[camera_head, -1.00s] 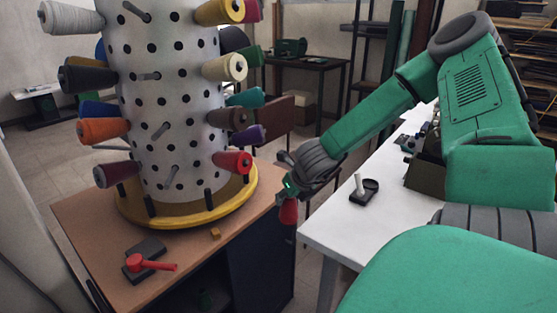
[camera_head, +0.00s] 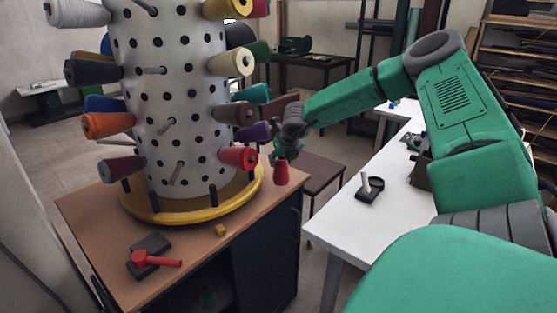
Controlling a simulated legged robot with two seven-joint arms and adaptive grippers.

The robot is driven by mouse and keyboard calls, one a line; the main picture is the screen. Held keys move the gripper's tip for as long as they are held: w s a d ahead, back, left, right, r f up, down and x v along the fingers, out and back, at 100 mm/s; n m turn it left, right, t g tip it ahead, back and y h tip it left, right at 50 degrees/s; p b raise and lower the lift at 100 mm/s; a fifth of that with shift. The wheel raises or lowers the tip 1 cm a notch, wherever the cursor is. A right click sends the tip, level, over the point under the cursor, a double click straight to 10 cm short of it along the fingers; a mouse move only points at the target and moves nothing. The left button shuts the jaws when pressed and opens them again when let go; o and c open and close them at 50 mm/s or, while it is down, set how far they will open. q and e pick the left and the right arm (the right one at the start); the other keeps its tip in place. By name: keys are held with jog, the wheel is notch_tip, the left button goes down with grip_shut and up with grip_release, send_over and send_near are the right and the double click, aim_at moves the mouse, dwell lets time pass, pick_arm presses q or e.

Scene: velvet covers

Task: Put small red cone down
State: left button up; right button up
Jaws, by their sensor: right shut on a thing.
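My right gripper (camera_head: 279,157) is shut on a small red cone (camera_head: 282,174), which hangs below it, upright with its wider end down. They are in the air beside the right edge of the brown table (camera_head: 105,220), right of the spool tower. Another red cone (camera_head: 238,158) sits on a peg low on the right side of the white perforated tower (camera_head: 178,95). My left gripper is not in view.
The tower stands on a yellow round base (camera_head: 190,210) and carries several coloured cones. A red-handled tool (camera_head: 155,260) and a small yellow block (camera_head: 220,230) lie on the brown table. The white table (camera_head: 345,225) at right holds a black stand (camera_head: 369,190) and has free room.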

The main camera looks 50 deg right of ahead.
aim_at(278, 165)
jog(key=shift+w+d, duration=0.35)
jog(key=shift+w, duration=0.3)
jog(key=shift+w+d, duration=0.35)
jog(key=shift+w, duration=0.25)
notch_tip(278, 165, down, 4)
jog(key=shift+d+r+b, duration=0.1)
jog(key=shift+r+b, duration=0.05)
jog(key=shift+b, duration=0.25)
jog(key=o, duration=1.2)
jog(key=shift+c, duration=0.2)
jog(key=shift+s+r, duration=0.1)
jog(key=shift+r, duration=0.05)
jog(key=p+v, duration=0.3)
jog(key=v, duration=0.9)
